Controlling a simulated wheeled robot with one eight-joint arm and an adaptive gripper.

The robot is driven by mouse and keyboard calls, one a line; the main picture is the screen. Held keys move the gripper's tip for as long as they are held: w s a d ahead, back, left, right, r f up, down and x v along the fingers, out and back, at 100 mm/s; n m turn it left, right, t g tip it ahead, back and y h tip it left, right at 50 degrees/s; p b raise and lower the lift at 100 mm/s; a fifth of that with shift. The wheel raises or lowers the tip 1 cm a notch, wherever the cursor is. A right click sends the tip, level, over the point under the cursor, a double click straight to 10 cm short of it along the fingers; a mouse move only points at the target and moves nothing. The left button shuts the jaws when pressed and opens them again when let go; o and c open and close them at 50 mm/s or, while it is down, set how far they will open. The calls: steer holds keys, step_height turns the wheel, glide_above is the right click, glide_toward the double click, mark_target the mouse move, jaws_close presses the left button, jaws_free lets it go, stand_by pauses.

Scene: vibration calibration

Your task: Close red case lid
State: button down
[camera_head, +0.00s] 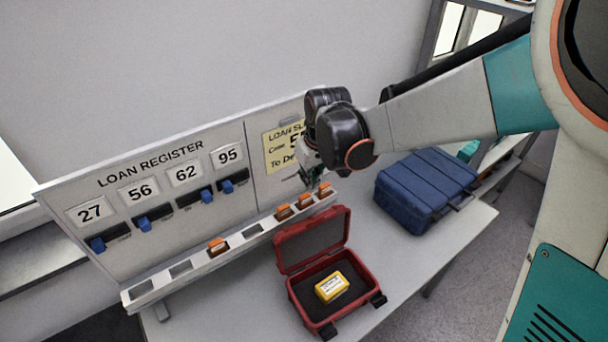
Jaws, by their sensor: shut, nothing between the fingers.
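The red case (302,297) stands on the table with its lid (312,239) raised, tilted up at the back. A yellow box (331,286) with a white label lies in the dark lining of the case. My gripper (311,183) is above and behind the lid, close to the board and the slotted rail. It is shut and empty, apart from the lid. My arm's wrist hides part of the gripper and of the yellow note.
The loan register board (160,205) stands behind, with blue tabs under its numbers. A slotted rail (214,258) with several orange tags runs before it. A blue case (424,190) stands closed at right. Table (400,262) is clear right of the red case.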

mark_target(308, 219)
steer(key=x, duration=0.3)
steer(key=b+x, duration=0.1)
steer(key=x, duration=0.3)
steer(key=s+x, duration=0.1)
steer(key=x, duration=0.2)
steer(key=shift+a+f, duration=0.4)
steer(key=s, duration=0.1)
steer(key=s+d, duration=0.2)
steer(key=shift+s+r, duration=0.3)
steer(key=shift+s+a, duration=0.1)
